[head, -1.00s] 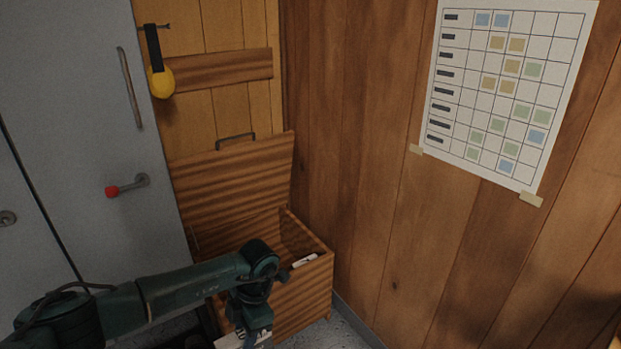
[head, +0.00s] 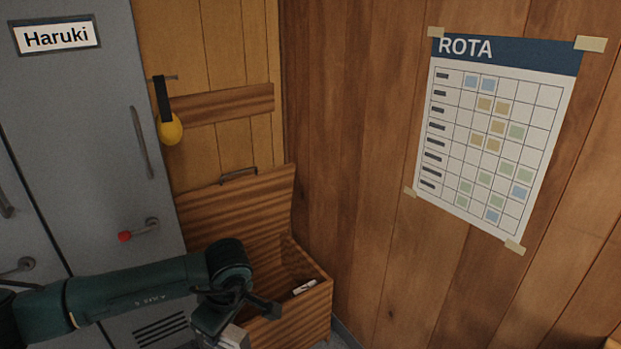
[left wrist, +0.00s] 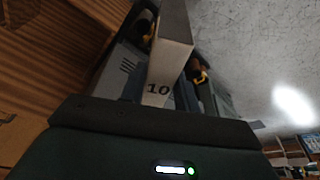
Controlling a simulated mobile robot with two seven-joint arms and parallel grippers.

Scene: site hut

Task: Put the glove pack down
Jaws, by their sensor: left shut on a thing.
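My left gripper (head: 228,328) is at the bottom of the head view, in front of the open wooden chest and left of its middle. It is shut on the glove pack (head: 236,338), a pale block mostly cut off by the frame edge. In the left wrist view the pack (left wrist: 172,50) stands out between the fingers, its narrow white edge marked "10". The pack is in the air; what lies directly under it cannot be told. My right gripper is in neither view.
The wooden chest (head: 312,313) has its lid (head: 262,203) raised against the back wall. A small white item (head: 304,287) shows inside at the right. A grey locker (head: 85,130) with a red-tipped handle stands left. A yellow ear defender (head: 171,130) hangs above; a rota (head: 490,150) is on the right wall.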

